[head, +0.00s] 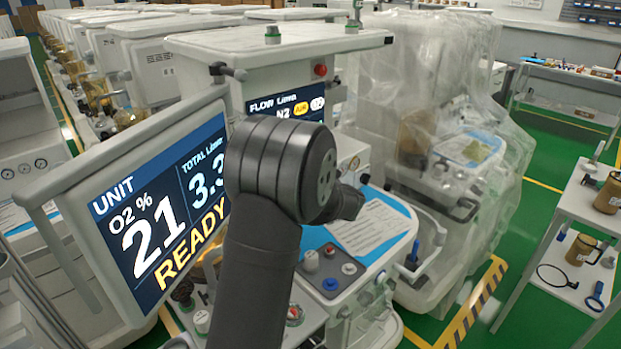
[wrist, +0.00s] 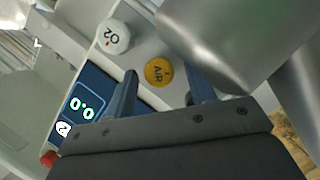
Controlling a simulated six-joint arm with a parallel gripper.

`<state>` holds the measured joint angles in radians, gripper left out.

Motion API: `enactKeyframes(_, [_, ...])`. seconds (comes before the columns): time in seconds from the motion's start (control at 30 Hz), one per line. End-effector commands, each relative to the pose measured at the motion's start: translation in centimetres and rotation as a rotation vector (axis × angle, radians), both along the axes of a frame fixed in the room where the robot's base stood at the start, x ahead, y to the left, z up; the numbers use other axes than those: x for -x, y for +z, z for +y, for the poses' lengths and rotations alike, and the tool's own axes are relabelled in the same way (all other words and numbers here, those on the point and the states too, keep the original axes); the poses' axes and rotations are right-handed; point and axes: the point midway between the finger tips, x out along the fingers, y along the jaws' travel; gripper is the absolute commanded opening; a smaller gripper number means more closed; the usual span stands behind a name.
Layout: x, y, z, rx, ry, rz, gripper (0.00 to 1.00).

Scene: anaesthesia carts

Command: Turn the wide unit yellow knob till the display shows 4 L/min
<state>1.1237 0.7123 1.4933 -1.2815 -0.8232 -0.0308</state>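The yellow knob, marked AIR (wrist: 158,72), shows in the wrist view just beyond and between my fingertips. My gripper (wrist: 161,84) is open, with a visible gap on each side of the knob. The knob is hidden behind my arm in the head view. The large display (head: 158,210) reads UNIT, O2 % 21, TOTAL L/min 3.3 and READY; its right edge is partly covered by my arm. A smaller flow screen (head: 287,105) shows FLOW L/min, N2 and a yellow AIR mark. In the wrist view a small screen (wrist: 82,107) reads 0.0.
A white O2 knob (wrist: 113,37) sits beside the yellow one. A large grey cylindrical body fills the wrist view's upper right. Plastic-covered equipment (head: 440,150) stands right of the unit, and a side table (head: 578,205) is at far right.

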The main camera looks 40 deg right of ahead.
Motion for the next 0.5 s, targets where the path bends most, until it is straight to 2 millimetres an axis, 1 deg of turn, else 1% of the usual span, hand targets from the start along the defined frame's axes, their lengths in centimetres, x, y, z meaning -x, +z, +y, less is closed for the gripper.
enactKeyframes(0.17, [0.1,0.0,0.0,0.0,-0.001,0.001,0.51])
enactKeyframes(0.27, [0.8,0.3,0.1,0.0,-0.002,0.0,0.51])
enactKeyframes(0.37, [2.3,0.6,0.6,0.001,-0.004,0.0,0.51])
enactKeyframes(0.5, [5.3,1.4,1.6,0.001,-0.004,0.0,0.51])
